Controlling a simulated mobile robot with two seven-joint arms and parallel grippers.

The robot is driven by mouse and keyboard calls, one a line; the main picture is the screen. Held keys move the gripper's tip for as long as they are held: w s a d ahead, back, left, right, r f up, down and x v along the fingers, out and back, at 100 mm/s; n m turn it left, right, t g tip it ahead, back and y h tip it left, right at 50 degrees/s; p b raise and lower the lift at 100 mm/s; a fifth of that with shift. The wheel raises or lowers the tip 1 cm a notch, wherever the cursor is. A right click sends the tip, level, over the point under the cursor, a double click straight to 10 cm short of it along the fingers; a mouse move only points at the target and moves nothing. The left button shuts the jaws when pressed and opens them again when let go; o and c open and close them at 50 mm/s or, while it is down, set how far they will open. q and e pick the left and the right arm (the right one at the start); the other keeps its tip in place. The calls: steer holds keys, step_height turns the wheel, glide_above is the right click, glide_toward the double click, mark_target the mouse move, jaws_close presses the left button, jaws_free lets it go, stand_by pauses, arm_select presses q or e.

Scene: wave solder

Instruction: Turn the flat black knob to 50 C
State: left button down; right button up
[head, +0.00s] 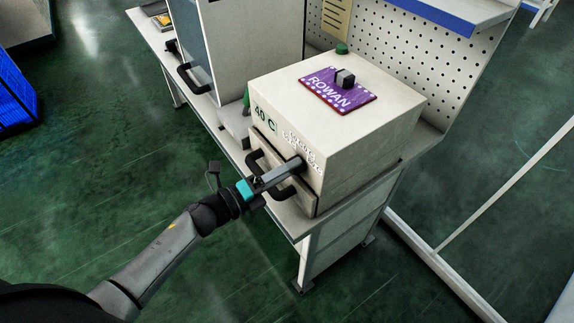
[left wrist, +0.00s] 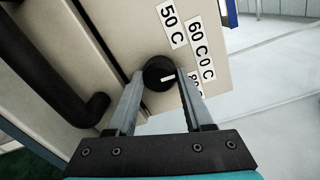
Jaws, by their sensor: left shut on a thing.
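The flat black knob (left wrist: 153,66) is on the cream front panel of an oven-like box (head: 368,125). My left gripper (head: 296,165) reaches the panel from the left. In the left wrist view its fingers (left wrist: 159,82) are shut on the knob, one on each side. The knob's white mark points right in that view, toward the right finger and labels partly hidden behind it. The 50 C label (left wrist: 172,26) is above the knob, with 60 C (left wrist: 197,39) to its right. I cannot tell exactly which label the mark meets. My right gripper is not in view.
A dark bar handle (left wrist: 60,75) is close left of the knob. A sign reading 40 C (head: 264,116) is on the box front. A purple ROWAN plate (head: 318,82) lies on top. The box stands on a workbench (head: 345,205) with a perforated back panel (head: 400,50).

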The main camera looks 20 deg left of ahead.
arm_select(q)
steer(key=n+p, duration=0.2)
steer(key=n, duration=0.4)
steer(key=shift+r, duration=0.1)
steer(key=n+p, duration=0.1)
steer(key=n, duration=0.2)
steer(key=shift+n, duration=0.3)
steer(key=shift+n+p, duration=0.3)
steer(key=shift+n, duration=1.1)
steer(key=shift+c, duration=1.5)
jaws_free()
steer(key=shift+a, duration=0.1)
steer(key=v, duration=1.5)
steer(key=shift+a, duration=0.2)
